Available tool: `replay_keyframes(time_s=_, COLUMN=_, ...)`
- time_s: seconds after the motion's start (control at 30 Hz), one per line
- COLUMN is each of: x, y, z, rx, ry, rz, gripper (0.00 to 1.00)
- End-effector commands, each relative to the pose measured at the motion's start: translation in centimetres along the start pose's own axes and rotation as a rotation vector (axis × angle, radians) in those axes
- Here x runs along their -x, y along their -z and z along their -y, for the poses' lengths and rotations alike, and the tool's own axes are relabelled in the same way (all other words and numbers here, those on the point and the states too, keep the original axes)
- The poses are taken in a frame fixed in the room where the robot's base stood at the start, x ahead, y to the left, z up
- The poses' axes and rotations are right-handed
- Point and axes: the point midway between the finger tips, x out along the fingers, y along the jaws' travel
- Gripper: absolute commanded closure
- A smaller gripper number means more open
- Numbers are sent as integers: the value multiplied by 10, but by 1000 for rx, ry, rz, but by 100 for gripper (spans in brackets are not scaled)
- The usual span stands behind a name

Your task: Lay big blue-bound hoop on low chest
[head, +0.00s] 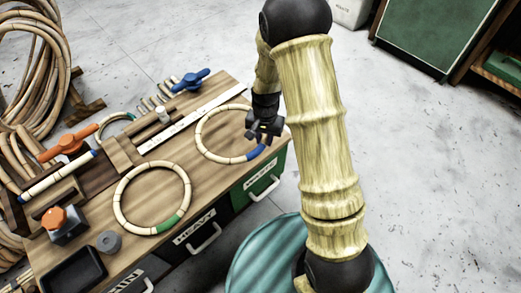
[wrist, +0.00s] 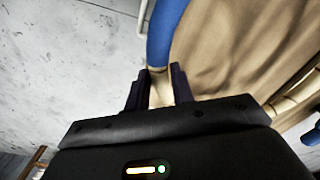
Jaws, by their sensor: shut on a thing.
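The big hoop (head: 198,142) is pale rattan with a blue binding (head: 256,153). It is over the right end of the wooden workbench in the head view. My gripper (head: 264,134) is at its right side, near the bench edge. In the wrist view, my gripper (wrist: 158,92) is shut on the pale rattan just beside the blue binding (wrist: 167,35). I cannot tell whether the hoop touches the bench top. A green-topped chest-like piece (head: 440,35) stands at the upper right in the head view; I cannot tell if it is the low chest.
A green-bound hoop (head: 120,205) lies on the workbench (head: 85,245). Orange and blue clamps, a ruler (head: 190,118) and a dark tray (head: 72,278) are there too. Labelled drawers with handles face front. A teal round surface (head: 255,265) is below. Grey floor is open to the right.

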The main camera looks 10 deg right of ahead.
Motion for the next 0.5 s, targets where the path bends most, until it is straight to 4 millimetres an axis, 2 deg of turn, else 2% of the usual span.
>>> replay_keyframes(time_s=0.03, x=-5, y=0, z=0, rx=0, ry=1, rz=-1, gripper=100)
replay_keyframes(time_s=0.33, x=-4, y=0, z=0, rx=0, ry=1, rz=-2, gripper=100)
replay_keyframes(time_s=0.5, x=-26, y=0, z=0, rx=0, ry=-1, rz=1, gripper=100)
